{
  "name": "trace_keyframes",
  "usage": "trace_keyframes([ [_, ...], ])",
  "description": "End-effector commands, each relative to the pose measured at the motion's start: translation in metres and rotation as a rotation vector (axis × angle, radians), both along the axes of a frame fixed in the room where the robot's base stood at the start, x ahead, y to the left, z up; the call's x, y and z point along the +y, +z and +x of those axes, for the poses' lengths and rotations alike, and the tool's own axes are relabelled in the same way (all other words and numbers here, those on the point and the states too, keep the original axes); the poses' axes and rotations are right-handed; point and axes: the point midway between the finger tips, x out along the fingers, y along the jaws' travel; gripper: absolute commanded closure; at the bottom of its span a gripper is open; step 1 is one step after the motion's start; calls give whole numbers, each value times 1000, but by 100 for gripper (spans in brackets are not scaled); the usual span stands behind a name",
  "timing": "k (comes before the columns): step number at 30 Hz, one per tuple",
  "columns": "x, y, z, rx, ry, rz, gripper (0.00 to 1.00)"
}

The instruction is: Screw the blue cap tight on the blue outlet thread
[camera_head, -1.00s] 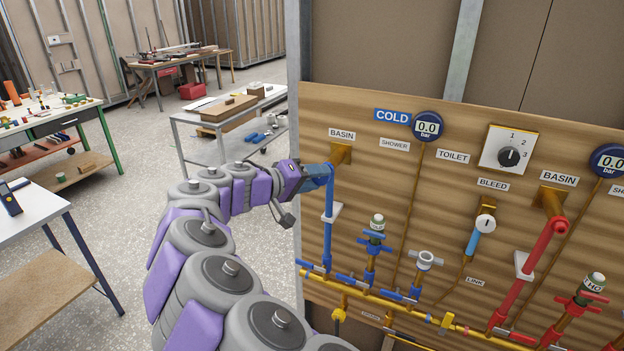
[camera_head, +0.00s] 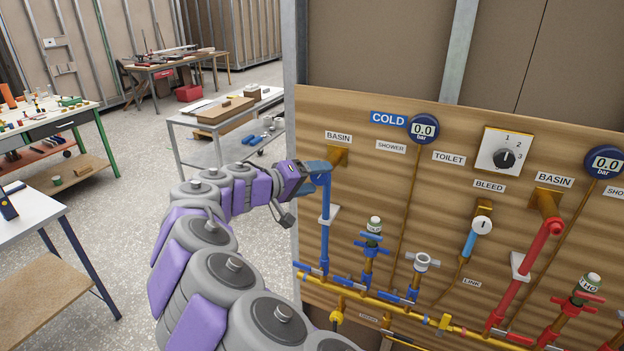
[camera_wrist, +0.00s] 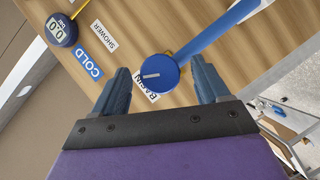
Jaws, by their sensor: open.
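The blue cap (camera_wrist: 158,73), round with a white line across its face, sits at the end of the blue basin pipe (camera_wrist: 215,32) in the wrist view. My gripper (camera_wrist: 161,68) is open, with one blue-grey finger on each side of the cap and a visible gap to both. The outlet thread is hidden behind the cap, so I cannot tell how tight it sits. In the head view my gripper (camera_head: 318,172) is at the top of the vertical blue pipe (camera_head: 325,220), under the BASIN label on the cold side.
A yellow pipe (camera_head: 380,306) runs along the bottom. Workbenches stand on the left, with open floor between.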

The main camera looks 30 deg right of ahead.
Motion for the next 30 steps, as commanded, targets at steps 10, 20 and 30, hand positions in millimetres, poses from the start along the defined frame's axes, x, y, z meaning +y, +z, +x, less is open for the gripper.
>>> trace_keyframes([
  [10,30,9,-5,-1,3,-1,25],
  [20,101,27,-18,-1,4,0,25],
  [30,155,40,-28,1,3,0,25],
])
